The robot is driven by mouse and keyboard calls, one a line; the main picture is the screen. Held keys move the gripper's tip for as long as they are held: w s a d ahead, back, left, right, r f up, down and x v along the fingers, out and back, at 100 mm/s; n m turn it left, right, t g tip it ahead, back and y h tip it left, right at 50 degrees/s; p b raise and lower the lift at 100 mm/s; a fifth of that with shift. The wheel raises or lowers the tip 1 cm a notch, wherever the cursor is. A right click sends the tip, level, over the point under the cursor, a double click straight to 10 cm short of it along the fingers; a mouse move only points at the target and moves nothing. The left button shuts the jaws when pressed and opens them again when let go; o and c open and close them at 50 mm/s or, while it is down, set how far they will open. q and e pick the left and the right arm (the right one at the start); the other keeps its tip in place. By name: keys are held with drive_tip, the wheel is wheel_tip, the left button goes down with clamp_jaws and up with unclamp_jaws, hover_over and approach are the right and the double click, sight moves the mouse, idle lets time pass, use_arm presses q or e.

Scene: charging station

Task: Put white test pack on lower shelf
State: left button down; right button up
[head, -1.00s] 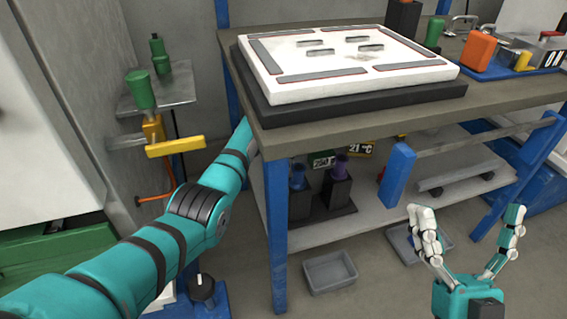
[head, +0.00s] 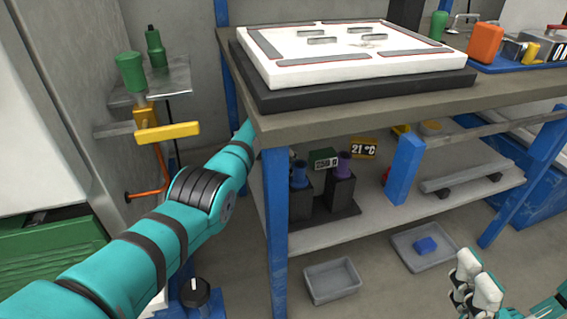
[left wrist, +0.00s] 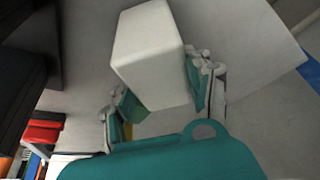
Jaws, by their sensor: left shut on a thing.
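The white test pack (left wrist: 150,50) is a plain white block with rounded edges in the left wrist view. My left gripper (left wrist: 165,95) is shut on it, with a finger at either side. In the head view my left arm reaches behind the table's near leg, and its gripper and the pack are hidden. The lower shelf (head: 405,212) is a grey board under the workbench. My right gripper (head: 508,300) is at the lower right, partly cut off by the frame; its fingers are apart and empty.
The blue table leg (head: 275,235) stands beside my left arm. Dark holders (head: 340,190), a blue post (head: 404,170) and a grey bar (head: 466,178) occupy the shelf. Grey trays (head: 332,282) lie on the floor.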

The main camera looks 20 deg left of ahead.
use_arm(q)
drive_tip(key=shift+r, duration=0.15)
drive_tip(key=c, duration=0.5)
unclamp_jaws()
drive_tip(key=shift+c, duration=0.2)
